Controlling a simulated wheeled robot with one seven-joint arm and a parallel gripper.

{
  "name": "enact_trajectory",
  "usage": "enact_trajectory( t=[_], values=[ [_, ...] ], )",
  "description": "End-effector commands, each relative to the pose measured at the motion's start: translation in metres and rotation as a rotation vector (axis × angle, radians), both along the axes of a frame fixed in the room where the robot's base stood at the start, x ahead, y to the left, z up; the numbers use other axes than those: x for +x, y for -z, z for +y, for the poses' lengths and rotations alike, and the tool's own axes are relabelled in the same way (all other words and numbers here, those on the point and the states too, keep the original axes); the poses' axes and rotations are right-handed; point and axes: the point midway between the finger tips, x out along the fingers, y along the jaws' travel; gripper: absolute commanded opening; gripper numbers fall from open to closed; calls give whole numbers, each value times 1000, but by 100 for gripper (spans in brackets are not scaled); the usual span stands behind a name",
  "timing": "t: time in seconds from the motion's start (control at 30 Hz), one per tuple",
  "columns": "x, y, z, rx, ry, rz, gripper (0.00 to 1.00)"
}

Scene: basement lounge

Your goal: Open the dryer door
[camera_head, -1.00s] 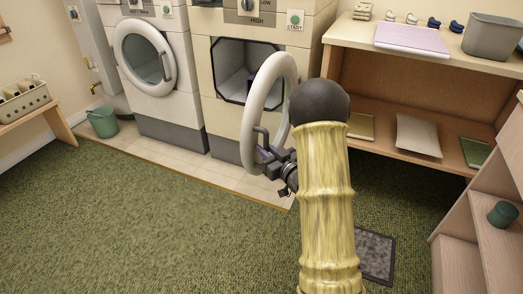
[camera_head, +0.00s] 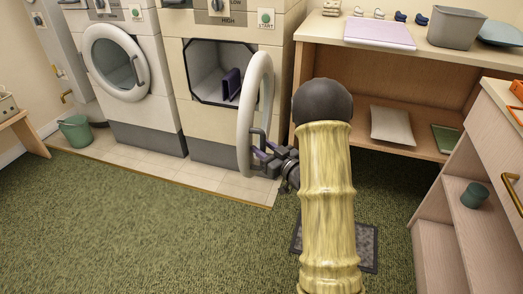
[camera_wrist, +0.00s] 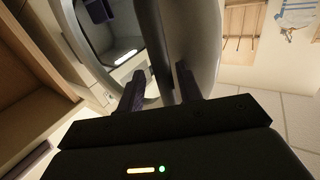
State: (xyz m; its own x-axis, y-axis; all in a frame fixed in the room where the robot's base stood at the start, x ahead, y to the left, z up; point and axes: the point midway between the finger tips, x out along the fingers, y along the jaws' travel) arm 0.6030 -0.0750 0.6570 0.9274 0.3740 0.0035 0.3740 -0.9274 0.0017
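The dryer (camera_head: 212,130) is cream, with a dark-framed square opening that shows its inside. Its round grey-white door (camera_head: 245,110) is swung wide, nearly edge-on to the head camera. The door's grey handle (camera_head: 261,140) is on its right side. My gripper (camera_head: 262,160) is at the door's lower right, close to the handle. In the wrist view, its two dark fingers (camera_wrist: 160,92) are spread apart, with the door (camera_wrist: 195,40) beside and behind the right finger. I cannot tell whether a finger touches the door. A dark purple item (camera_head: 231,84) is inside the drum.
A white washer (camera_head: 120,75) with a shut round door stands to the left. A wooden shelf unit (camera_head: 345,60) is close on the right, behind my arm. A drawer cabinet (camera_head: 445,200) stands at the far right.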

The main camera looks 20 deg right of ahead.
Motion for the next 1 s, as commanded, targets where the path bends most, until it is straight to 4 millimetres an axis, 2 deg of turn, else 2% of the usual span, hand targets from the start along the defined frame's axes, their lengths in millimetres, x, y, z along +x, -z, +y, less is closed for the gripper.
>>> enact_trajectory(
  t=[0.47, 0.67, 1.0],
  values=[
    [-8, 1, 2, 1, -10, 6, 35],
    [-35, 1, -10, 3, -6, 8, 35],
    [-98, 1, -38, 3, -4, 8, 35]
  ],
)
